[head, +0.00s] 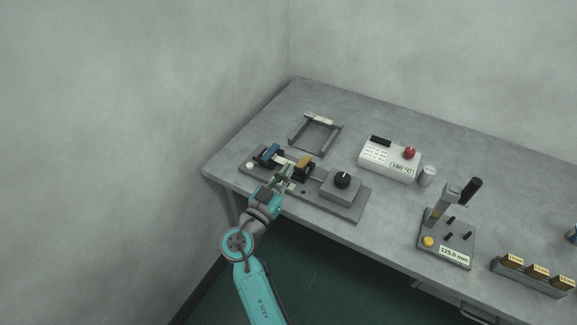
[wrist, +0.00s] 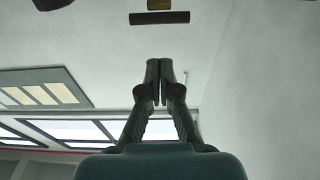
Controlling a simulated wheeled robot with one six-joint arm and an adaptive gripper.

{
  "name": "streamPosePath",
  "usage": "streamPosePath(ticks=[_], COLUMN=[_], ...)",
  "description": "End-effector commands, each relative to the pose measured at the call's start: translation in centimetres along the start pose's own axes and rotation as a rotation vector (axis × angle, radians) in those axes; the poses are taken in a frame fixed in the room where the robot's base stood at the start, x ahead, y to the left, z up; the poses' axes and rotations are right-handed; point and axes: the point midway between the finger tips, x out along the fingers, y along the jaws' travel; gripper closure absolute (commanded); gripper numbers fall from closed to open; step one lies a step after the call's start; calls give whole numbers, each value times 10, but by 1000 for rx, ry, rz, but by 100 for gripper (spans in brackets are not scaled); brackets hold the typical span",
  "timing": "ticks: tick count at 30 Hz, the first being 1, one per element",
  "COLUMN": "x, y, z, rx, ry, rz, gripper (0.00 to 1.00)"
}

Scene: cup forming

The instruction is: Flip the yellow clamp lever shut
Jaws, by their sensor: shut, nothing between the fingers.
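The yellow clamp lever (head: 304,166) stands on the grey fixture plate (head: 320,207) near the table's front left, beside the black-knobbed block. I cannot tell its exact angle. My gripper (head: 286,177) is just left of and in front of it, over the plate; contact cannot be told from here. In the wrist view my gripper (wrist: 159,82) has its two dark fingers together with nothing between them. A dark bar (wrist: 160,18) with a small yellow piece (wrist: 160,5) above it shows ahead of the fingertips, apart from them in the picture.
A blue clamp part (head: 270,154) stands left of the yellow one. A grey block with a black knob (head: 342,181) is to the right. A grey frame (head: 317,133) lies behind. A white display box (head: 390,160) and a gauge stand (head: 447,238) are farther right.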

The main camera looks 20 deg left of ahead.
Motion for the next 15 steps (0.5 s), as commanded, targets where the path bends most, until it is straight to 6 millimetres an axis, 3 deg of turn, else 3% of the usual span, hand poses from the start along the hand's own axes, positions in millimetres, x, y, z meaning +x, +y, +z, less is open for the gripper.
streamPosePath(ticks=[9,15], x=[-51,-60], y=[-1,0], z=[26,31], rx=[0,1], ry=[0,0], rz=[-4,0], gripper=[100,100])
